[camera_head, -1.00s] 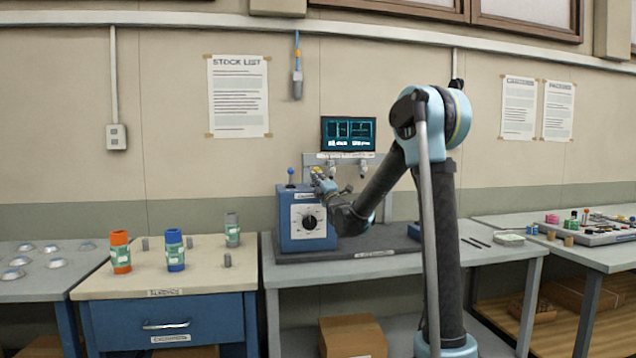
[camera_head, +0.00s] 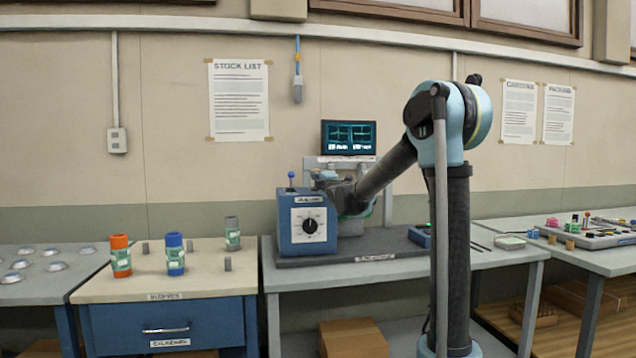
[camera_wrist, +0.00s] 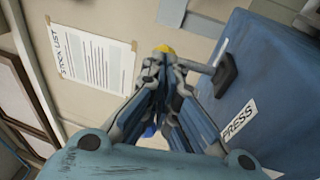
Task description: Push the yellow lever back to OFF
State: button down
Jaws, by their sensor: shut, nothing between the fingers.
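The yellow lever tip (camera_wrist: 163,48) shows in the wrist view just past my fingertips. A grey lever rod (camera_wrist: 196,66) runs from it to a dark mount (camera_wrist: 226,74) on the side of a blue box (camera_wrist: 262,70) labelled PRESS. My gripper (camera_wrist: 160,68) is shut and empty, with its fingertips right at the lever's yellow end; I cannot tell whether they touch. In the head view my gripper (camera_head: 325,178) is over the right of the blue box (camera_head: 306,222), and the lever cannot be made out there.
A black dial (camera_head: 309,225) is on the box's front and a blue-knobbed stick (camera_head: 291,178) stands on its top. A screen (camera_head: 348,137) is behind. Orange (camera_head: 120,255) and blue (camera_head: 175,253) cylinders stand on the left bench. The table front (camera_head: 340,276) is clear.

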aim_at(316, 170)
jog(key=shift+w+a+r, duration=0.2)
jog(key=shift+w+r, duration=0.15)
jog(key=shift+w, duration=0.15)
jog(key=shift+w+a+r, duration=0.15)
jog(key=shift+w+r, duration=0.15)
jog(key=shift+w, duration=0.2)
jog(key=shift+x, duration=1.05)
jog(key=shift+w+d, duration=0.1)
jog(key=shift+d, duration=0.05)
jog(key=s+d+r, duration=0.2)
jog(key=s, duration=0.3)
jog(key=s+d+r, duration=0.3)
jog(key=s, duration=0.3)
jog(key=shift+s+d+r, duration=0.25)
jog(key=shift+d, duration=0.05)
